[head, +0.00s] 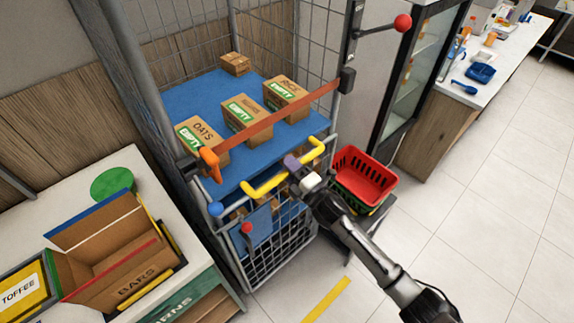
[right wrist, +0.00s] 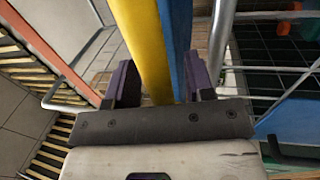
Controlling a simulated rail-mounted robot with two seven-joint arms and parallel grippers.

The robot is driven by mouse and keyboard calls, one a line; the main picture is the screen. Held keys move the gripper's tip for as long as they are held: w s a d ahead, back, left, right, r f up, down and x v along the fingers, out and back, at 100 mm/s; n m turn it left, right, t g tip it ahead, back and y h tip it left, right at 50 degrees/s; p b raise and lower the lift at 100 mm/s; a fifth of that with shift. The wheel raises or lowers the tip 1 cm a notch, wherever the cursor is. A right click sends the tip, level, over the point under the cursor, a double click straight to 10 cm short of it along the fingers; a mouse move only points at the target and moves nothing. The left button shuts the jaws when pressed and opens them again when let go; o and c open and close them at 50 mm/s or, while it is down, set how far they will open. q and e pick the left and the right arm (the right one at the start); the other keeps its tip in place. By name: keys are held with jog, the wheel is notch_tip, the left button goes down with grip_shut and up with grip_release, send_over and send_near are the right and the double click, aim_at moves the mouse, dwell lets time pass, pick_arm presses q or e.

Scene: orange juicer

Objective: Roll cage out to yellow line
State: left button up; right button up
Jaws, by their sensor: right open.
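The roll cage (head: 190,97) stands against the wall with grey wire sides and blue shelves. A yellow handle bar (head: 262,187) runs along its front. My right gripper (head: 297,167) is at the middle of this bar. In the right wrist view the open fingers (right wrist: 160,82) stand on either side of the yellow bar (right wrist: 142,40), with gaps showing. The yellow line (head: 327,300) is a short stripe on the floor in front of the cage. My left gripper is not in view.
An orange strap (head: 285,120) crosses the cage front before several cartons, one marked OATS (head: 202,138). Red baskets (head: 362,178) stand close at the right. A counter (head: 185,260) with an open box stands close at the left. Floor (head: 480,230) at the right is clear.

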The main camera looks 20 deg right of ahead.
jog(key=shift+w+a+r, duration=0.1)
jog(key=shift+w+a, duration=0.1)
jog(key=shift+w, duration=0.3)
grip_shut()
dwell(0.3)
